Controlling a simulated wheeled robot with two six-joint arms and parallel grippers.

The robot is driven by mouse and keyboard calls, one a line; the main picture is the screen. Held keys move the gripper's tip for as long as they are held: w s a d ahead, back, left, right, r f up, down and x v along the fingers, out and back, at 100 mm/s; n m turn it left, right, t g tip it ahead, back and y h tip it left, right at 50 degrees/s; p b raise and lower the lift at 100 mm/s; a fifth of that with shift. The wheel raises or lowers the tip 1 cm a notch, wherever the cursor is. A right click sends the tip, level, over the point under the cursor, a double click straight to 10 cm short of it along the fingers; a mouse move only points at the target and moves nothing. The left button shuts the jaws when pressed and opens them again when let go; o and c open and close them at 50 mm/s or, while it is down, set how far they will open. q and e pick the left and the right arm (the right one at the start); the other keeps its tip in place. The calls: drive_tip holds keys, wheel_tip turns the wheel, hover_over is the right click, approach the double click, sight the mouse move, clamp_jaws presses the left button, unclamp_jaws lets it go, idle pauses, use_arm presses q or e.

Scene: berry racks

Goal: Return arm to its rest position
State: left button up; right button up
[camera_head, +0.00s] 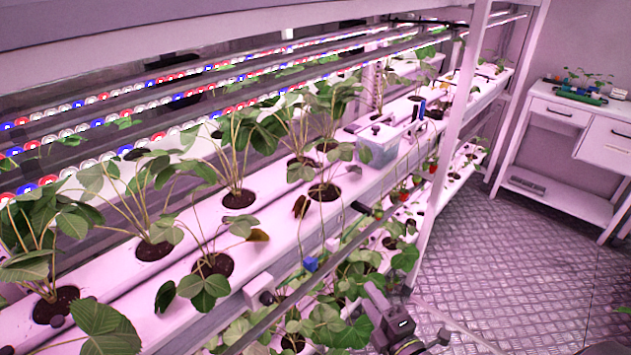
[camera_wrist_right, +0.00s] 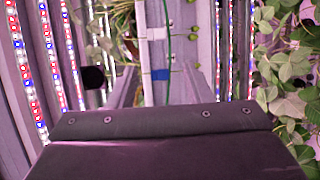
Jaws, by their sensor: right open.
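My right gripper (camera_head: 378,308) shows at the bottom of the head view, right of centre, in front of the lower rack leaves. It is open, and I see nothing held in it. Part of my right arm shows beside it at the bottom edge. In the right wrist view a broad dark part of my own wrist fills the lower half, with the rack and leaves beyond it. My left gripper is not in view.
The plant rack (camera_head: 265,225) runs along the left with leafy plants in white channels. A clear box (camera_head: 378,150) sits on it. Red berries (camera_head: 430,166) hang by the front. A white desk (camera_head: 555,120) stands at the back right. The metal floor (camera_head: 510,270) is clear.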

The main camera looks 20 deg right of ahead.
drive_tip(key=s+d+f+m+g+h, duration=0.1)
drive_tip(key=s+f+m+g, duration=0.25)
drive_tip(key=f, duration=0.65)
drive_tip(key=s+d+f+m+g, duration=0.1)
drive_tip(key=s+f+m+g, duration=0.2)
drive_tip(key=f, duration=0.8)
drive_tip(key=s+d+f+m+g+h, duration=0.15)
drive_tip(key=s+f+m, duration=0.25)
drive_tip(key=f, duration=0.6)
drive_tip(key=s+a+f+m+g, duration=0.1)
drive_tip(key=s+f+m+g, duration=0.3)
drive_tip(key=s+f, duration=0.3)
drive_tip(key=s+a+f+m+g+y, duration=0.1)
drive_tip(key=s+f+m+g, duration=0.3)
drive_tip(key=s, duration=1.1)
wheel_tip(320, 180, down, 4)
drive_tip(key=shift+s+a+r+g, duration=0.1)
drive_tip(key=shift+s+a+g, duration=0.1)
drive_tip(key=shift+a+g, duration=0.3)
drive_tip(key=shift+y, duration=0.25)
